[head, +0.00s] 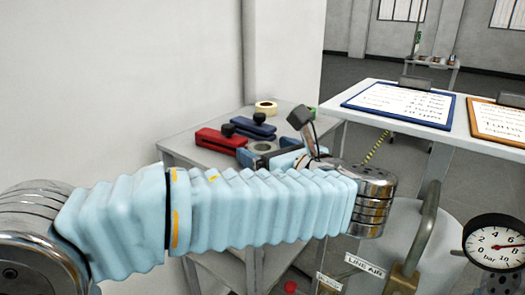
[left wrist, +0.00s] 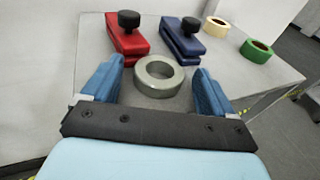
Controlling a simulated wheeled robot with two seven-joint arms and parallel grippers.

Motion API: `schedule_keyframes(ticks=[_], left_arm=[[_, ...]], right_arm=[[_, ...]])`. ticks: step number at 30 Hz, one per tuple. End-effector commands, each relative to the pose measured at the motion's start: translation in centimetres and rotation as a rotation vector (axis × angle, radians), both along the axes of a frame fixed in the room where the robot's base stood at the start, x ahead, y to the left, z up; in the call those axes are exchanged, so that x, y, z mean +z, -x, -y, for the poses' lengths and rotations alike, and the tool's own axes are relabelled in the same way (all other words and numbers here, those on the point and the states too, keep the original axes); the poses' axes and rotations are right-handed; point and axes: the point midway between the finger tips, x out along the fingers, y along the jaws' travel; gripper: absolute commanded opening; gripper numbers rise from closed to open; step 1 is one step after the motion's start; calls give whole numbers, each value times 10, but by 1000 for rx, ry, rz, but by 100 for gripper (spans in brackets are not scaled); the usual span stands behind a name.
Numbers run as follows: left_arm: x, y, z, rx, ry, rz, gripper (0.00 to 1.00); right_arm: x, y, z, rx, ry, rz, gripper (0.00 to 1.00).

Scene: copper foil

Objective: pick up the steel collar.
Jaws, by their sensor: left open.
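The steel collar (left wrist: 160,90), a thick grey ring, lies flat on the grey table (left wrist: 100,55). In the left wrist view it sits between the two blue fingers of my left gripper (left wrist: 159,70), nearer their tips, with a gap showing on each side. In the head view the collar (head: 263,140) is small and partly hidden by my left gripper (head: 265,153). My left gripper is open and empty. My right gripper is not in view.
Behind the collar are a red clamp (left wrist: 126,42) and a blue clamp (left wrist: 181,44) with black knobs. A cream tape roll (left wrist: 216,27) and a green tape roll (left wrist: 256,51) lie to the right. A pressure gauge (head: 495,243) stands at lower right.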

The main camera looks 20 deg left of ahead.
Motion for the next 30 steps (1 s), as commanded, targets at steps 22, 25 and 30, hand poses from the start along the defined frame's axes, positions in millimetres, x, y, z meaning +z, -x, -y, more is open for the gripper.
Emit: schedule_keyframes(ticks=[22, 25, 30], left_arm=[[1, 0, 1, 0, 0, 1, 11], [5, 0, 1, 0, 1, 2, 11], [25, 0, 0, 1, 3, 4, 11]], right_arm=[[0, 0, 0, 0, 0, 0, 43], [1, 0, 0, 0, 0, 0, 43], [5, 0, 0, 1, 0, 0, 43]])
